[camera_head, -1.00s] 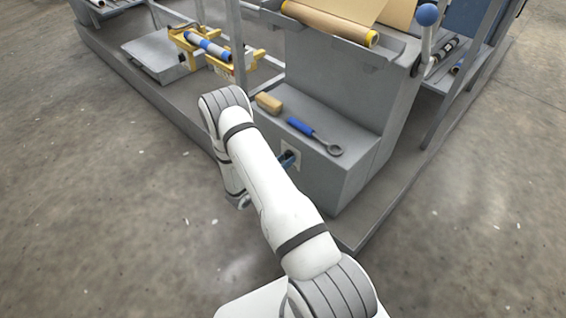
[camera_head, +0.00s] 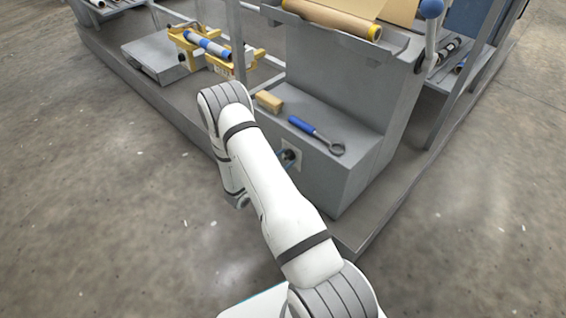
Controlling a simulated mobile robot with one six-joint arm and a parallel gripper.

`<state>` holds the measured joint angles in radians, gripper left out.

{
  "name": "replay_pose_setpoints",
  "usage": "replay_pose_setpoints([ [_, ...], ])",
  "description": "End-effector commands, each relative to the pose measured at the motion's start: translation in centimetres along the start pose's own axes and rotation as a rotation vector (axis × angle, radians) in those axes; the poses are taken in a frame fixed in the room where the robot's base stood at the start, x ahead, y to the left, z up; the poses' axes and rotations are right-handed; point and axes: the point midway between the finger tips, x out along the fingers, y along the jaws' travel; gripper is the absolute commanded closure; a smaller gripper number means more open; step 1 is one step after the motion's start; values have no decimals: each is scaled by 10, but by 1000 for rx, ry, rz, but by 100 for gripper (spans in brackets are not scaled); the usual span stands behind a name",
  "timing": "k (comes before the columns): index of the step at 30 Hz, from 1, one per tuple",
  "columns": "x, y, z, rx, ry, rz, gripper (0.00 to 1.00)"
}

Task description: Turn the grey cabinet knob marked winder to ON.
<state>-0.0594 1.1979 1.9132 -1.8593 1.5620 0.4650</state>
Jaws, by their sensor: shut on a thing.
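The winder knob (camera_head: 290,154) is a small dark shape on a pale plate on the front of the grey cabinet (camera_head: 345,178). Its marking is too small to read, and I cannot tell which way it points. My gripper (camera_head: 284,157) is mostly hidden behind my white arm.
A tan block (camera_head: 269,101) and a blue-handled ring wrench (camera_head: 316,134) lie on the cabinet's ledge above the knob. A brown paper roll (camera_head: 335,18) lies higher up. A yellow cradle (camera_head: 217,65) holds a blue-and-grey roller. The concrete floor in front is clear.

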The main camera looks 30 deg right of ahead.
Motion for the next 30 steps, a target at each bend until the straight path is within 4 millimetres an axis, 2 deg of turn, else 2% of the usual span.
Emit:
replay_pose_setpoints([
  [12,2,-1,1,248,-7,-6,86],
  [30,2,-2,2,307,-6,-7,86],
])
